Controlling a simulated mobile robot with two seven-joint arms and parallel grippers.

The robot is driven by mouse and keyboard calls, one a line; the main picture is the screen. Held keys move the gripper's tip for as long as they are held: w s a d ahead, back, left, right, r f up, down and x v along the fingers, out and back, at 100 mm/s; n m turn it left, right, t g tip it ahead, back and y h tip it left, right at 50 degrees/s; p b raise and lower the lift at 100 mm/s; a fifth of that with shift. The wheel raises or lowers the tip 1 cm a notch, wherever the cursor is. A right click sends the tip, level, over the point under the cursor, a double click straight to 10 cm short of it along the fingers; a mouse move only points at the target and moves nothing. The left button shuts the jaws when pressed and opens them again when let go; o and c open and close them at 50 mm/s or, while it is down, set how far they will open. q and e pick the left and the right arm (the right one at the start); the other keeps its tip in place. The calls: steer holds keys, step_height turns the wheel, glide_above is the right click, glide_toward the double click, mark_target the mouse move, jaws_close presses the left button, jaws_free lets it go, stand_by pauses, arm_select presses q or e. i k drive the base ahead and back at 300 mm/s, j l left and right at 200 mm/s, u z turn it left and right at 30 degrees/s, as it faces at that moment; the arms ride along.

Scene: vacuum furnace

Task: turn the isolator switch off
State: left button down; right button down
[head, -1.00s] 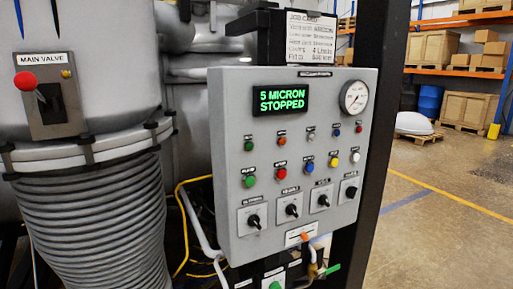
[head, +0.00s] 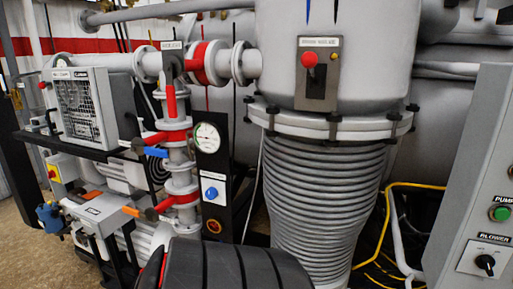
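A small yellow box with a red knob (head: 52,173), which looks like an isolator switch, is at the far left in the head view. It sits low beside the pump frame, below the caged fan unit. It is small here, so I cannot read its label or tell which way the knob is set. Neither of my grippers shows in the head view.
Pipework with red flanges and a red valve handle (head: 171,101) stands right of the caged fan unit (head: 83,105). A gauge panel (head: 208,140) and a ribbed bellows (head: 318,200) are in the middle. A grey control panel (head: 480,170) is cut off at right.

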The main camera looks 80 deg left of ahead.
mark_target(51, 174)
steer(key=u, duration=4.05)
steer(key=i+j+z, duration=0.15)
steer(key=i, duration=0.4)
steer(key=i+j+z, duration=0.15)
steer(key=i+j, duration=0.15)
steer(key=i, duration=0.2)
steer(key=i+j+z, duration=0.15)
steer(key=i+j, duration=0.15)
steer(key=i, duration=0.25)
